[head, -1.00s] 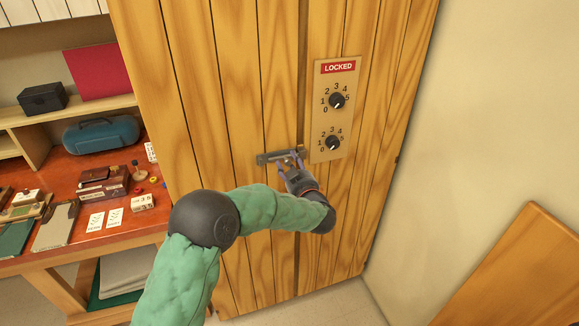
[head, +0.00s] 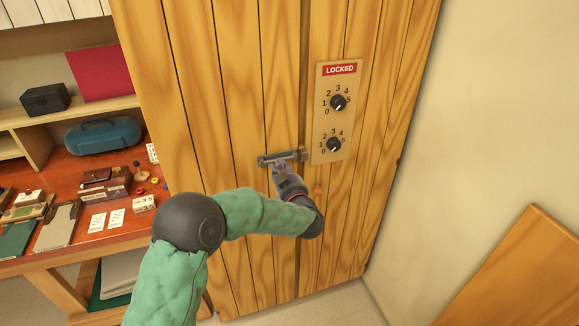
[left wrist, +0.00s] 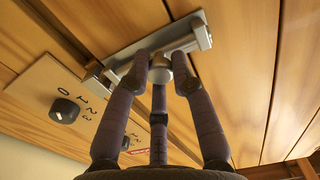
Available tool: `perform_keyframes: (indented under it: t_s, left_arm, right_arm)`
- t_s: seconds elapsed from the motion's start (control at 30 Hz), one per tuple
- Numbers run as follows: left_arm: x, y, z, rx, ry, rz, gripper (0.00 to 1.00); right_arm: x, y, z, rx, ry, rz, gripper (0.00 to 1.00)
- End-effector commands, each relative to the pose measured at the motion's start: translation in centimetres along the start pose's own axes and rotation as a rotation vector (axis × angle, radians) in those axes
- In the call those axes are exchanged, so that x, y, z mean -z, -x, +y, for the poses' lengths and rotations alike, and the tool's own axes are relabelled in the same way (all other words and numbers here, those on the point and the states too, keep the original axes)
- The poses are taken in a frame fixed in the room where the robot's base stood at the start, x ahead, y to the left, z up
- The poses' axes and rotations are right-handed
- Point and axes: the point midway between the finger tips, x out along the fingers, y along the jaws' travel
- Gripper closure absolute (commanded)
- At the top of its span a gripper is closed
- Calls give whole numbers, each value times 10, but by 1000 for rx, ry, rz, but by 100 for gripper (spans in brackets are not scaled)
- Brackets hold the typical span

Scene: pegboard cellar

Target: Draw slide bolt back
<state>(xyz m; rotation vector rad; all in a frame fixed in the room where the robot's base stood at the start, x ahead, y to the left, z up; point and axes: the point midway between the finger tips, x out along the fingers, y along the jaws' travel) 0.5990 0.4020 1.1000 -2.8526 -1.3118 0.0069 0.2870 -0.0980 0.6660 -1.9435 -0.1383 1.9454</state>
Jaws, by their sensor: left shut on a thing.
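The metal slide bolt (head: 268,159) is mounted on the wooden door (head: 225,110), just left of the lock panel. My left gripper (head: 279,171) is at the bolt from below, its fingers shut on the bolt's knob. The keeper (head: 302,154) is on the right, across the door seam. I cannot tell whether the bolt's end is inside it. My right gripper is not in view.
A red-topped workbench (head: 75,255) with small items stands left. A wooden board (head: 520,270) leans at lower right.

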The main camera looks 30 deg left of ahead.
Motion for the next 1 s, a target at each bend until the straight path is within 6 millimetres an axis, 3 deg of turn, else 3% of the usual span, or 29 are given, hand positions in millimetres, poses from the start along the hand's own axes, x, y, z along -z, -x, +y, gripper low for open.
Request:
perform_keyframes:
  t_s: [0.1,0.43,0.47,0.5,0.53,0.87,1.0]
  left_arm:
    - [6,-1,-14,5,6,9,100]
    - [6,-1,-17,7,8,11,100]
    - [6,-1,-17,8,8,11,68]
    - [7,-1,-17,8,8,12,56]
    - [7,-1,-17,8,8,12,52]
    - [3,1,-15,3,4,5,52]
    - [3,12,-15,2,5,4,52]
  right_arm:
    - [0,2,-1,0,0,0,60]
    - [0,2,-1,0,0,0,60]
    - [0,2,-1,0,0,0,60]
    - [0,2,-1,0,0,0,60]
    - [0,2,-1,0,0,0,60]
    - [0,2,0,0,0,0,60]
    - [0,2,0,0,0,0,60]
